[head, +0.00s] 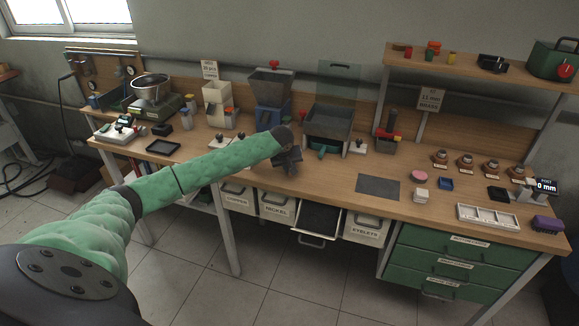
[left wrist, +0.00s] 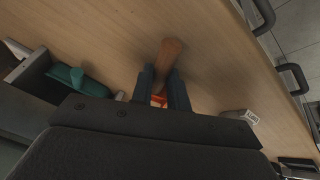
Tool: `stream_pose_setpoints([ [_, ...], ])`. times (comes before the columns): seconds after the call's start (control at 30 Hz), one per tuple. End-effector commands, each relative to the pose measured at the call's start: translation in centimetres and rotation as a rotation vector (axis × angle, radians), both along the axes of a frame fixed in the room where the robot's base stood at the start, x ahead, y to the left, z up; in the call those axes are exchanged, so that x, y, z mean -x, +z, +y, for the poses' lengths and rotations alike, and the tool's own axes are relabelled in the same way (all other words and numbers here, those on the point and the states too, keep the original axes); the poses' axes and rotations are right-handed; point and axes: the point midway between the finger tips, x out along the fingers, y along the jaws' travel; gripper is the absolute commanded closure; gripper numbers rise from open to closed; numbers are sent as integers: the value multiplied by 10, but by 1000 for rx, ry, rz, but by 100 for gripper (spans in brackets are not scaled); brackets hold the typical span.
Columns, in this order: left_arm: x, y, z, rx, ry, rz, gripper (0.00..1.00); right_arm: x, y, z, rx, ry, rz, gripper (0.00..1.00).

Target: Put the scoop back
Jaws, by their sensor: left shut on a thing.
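My left gripper (head: 287,160) is over the front edge of the bench, near the middle, at the end of the green-sleeved arm. In the left wrist view its two dark fingers (left wrist: 164,92) are shut on a brown, elongated piece (left wrist: 169,56), which looks like part of the scoop. A small orange-red part (left wrist: 158,101) shows between the fingers. The rest of the held thing is hidden by the gripper. The bench top (left wrist: 215,60) lies below it; I cannot tell whether they touch. My right gripper is not in view.
Labelled bins hang under the front edge, including nickel (head: 277,209) and eyelets (head: 364,229); a dark bin (head: 318,219) between them is pulled out.

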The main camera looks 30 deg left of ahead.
Motion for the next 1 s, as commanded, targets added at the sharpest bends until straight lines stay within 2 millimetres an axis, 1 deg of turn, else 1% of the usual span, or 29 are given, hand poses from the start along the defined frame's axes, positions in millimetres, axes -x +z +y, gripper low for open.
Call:
stream_pose_setpoints([
  [0.13, 0, -2, 0, 1, 0, -1, 100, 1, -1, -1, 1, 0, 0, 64],
  [0.17, 0, -2, 0, 1, 0, -1, 78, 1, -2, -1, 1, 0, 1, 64],
  [0.23, 0, -2, 0, 0, 0, 0, 64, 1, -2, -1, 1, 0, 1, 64],
  [0.27, 0, -2, 0, 0, 0, 0, 62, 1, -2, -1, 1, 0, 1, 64],
  [0.53, 0, -1, 0, 0, 0, 0, 62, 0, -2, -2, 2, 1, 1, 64],
  [0.67, 2, 4, 0, -1, 0, -1, 62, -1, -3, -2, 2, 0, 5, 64],
  [0.73, 5, 11, -1, 0, -1, -1, 62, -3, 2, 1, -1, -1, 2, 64],
  [0.77, 7, 15, -1, 0, -1, -1, 62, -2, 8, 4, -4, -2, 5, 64],
  [0.8, 10, 21, -2, -1, -2, -1, 62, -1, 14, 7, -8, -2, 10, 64],
  [1.0, 27, 56, -5, -1, -1, -3, 62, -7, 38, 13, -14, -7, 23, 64],
])
